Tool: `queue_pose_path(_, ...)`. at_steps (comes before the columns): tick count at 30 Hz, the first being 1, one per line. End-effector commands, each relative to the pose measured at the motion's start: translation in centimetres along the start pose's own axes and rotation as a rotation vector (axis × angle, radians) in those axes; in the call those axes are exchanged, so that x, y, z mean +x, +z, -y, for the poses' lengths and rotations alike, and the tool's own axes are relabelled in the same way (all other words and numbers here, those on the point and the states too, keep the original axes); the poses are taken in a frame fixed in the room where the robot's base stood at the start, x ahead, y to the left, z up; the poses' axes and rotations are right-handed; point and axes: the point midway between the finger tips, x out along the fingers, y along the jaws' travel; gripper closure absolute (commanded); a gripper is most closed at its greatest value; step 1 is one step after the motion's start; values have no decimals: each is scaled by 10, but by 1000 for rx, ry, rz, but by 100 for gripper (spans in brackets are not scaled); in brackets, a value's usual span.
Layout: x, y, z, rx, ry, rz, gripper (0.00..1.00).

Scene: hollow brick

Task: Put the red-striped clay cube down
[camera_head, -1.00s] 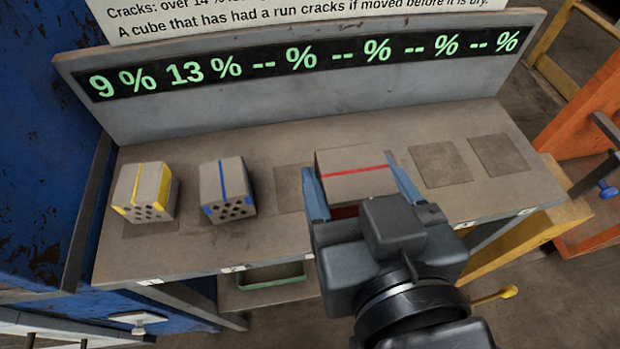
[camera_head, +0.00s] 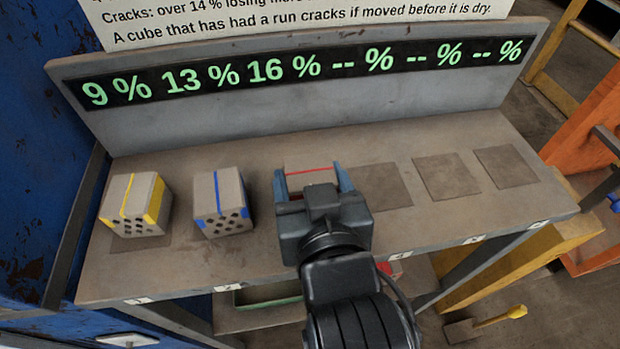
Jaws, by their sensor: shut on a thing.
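The red-striped clay cube (camera_head: 308,173) is at the third place from the left on the grey bench (camera_head: 140,268). Its top with the red stripe shows between my fingers; its front is hidden behind my gripper. My gripper (camera_head: 312,180) is shut on it, one blue-grey finger on each side. The display (camera_head: 290,69) above reads 9 %, 13 % and 16 %, then dashes. The third reading lines up with this cube, which appears to rest on the bench, though its underside is hidden.
A yellow-striped cube (camera_head: 135,204) and a blue-striped cube (camera_head: 221,203) stand to the left. Bare dark squares (camera_head: 448,177) lie to the right. A sign (camera_head: 290,22) is above the display. A blue cabinet (camera_head: 35,130) borders the left, orange and yellow frames the right.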

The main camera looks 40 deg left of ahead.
Motion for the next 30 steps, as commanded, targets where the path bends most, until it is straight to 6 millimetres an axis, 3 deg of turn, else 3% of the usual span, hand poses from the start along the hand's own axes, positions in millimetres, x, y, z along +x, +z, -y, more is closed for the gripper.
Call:
queue_pose_path(10,1,3,0,0,0,-1,62)
queue_pose_path(11,1,2,0,0,0,0,30)
queue_pose_path(18,1,2,0,0,0,0,7)
queue_pose_path(27,0,-1,0,0,-1,-1,6)
queue_pose_path(30,-9,0,0,0,0,0,6)
